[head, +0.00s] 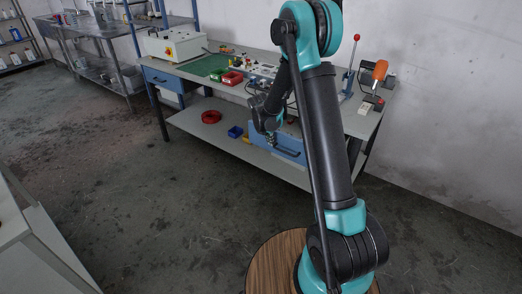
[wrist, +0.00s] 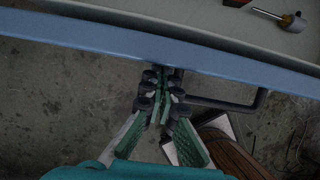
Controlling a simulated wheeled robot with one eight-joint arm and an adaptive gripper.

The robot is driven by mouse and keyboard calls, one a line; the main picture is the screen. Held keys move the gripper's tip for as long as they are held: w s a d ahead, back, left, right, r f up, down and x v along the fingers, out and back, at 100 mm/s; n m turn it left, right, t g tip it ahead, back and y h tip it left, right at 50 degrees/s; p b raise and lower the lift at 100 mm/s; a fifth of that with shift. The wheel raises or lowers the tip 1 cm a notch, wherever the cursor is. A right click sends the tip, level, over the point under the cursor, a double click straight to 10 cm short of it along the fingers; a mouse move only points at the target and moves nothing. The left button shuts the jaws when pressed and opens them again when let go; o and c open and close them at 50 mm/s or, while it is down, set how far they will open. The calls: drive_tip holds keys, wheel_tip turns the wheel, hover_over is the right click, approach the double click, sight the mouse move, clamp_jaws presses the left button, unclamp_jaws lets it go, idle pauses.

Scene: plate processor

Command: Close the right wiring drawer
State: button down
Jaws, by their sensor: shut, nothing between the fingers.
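The right drawer (head: 291,149) has a blue front below the right part of the workbench top, and my arm hides part of it. The front seems to stand out from the bench, but how far is unclear. In the wrist view its blue front (wrist: 95,39) runs across the top, with a dark bar handle (wrist: 232,104) on the near side. My gripper (head: 271,140) is at the left part of this front. In the wrist view my gripper (wrist: 165,82) is shut and empty, its tips close to the blue front, left of the handle's free corner. Contact cannot be told.
The workbench (head: 226,92) carries a white box machine (head: 174,46), red bins (head: 232,78) and an orange-handled press (head: 380,71). A blue left drawer (head: 163,80) is under its left end. A lower shelf (head: 190,122) holds a red coil (head: 211,117). The floor left of my base is clear.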

drive_tip(key=w+d, duration=0.3)
drive_tip(key=w, duration=0.1)
drive_tip(key=w+d, duration=0.4)
drive_tip(key=w, duration=0.1)
drive_tip(key=w+d, duration=0.3)
drive_tip(key=w, duration=0.1)
drive_tip(key=shift+w+d, duration=0.15)
drive_tip(key=shift+w+d+r, duration=0.1)
